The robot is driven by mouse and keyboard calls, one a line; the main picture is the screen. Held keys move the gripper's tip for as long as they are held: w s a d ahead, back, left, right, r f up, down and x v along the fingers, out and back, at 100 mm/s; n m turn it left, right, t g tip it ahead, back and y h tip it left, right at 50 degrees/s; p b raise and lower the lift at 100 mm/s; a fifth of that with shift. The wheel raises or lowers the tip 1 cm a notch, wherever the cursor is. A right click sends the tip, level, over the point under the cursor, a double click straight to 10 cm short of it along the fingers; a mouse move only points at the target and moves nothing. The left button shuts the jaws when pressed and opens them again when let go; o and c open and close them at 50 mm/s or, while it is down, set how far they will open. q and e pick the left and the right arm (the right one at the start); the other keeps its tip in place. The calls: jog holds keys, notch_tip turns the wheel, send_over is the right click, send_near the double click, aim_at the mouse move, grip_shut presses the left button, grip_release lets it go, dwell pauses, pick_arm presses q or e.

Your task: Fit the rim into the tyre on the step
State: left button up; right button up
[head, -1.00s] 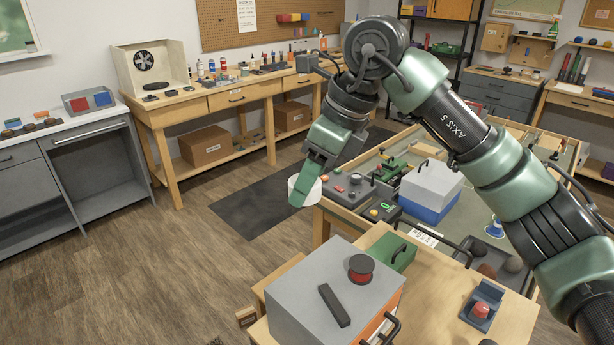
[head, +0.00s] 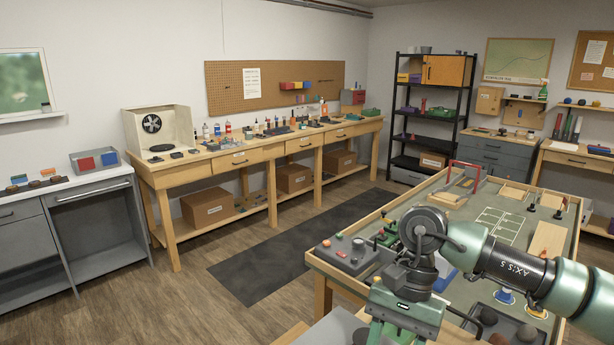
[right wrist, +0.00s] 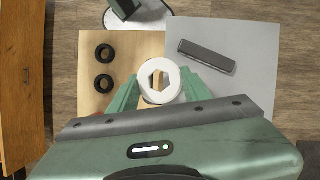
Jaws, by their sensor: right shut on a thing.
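A white rim (right wrist: 174,94) with an angular central opening is held between the green fingers of my right gripper (right wrist: 160,84). In the right wrist view it hangs over the border between a pale wooden surface (right wrist: 126,42), seemingly the step, and a grey top. Two black tyres lie on the wooden surface, left of the rim: one farther up (right wrist: 104,52) and one lower (right wrist: 104,83). The rim is apart from both in the picture; its height cannot be told. In the head view my right gripper points down at the bottom edge and its fingertips are cut off. My left gripper is not seen.
The grey top (right wrist: 240,45) bears a dark bar (right wrist: 207,56), right of the rim. A workbench tray (head: 470,215) with parts and boards stands beyond my right arm. A long wooden bench (head: 262,155) lines the back wall. Floor at left is open.

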jog(key=s+d+f+n+h, duration=0.2)
jog(key=s+d+f+n, duration=0.4)
jog(key=s, duration=0.2)
jog(key=shift+n+g+h, duration=0.3)
jog(key=shift+g, duration=0.1)
jog(key=shift+r, duration=0.1)
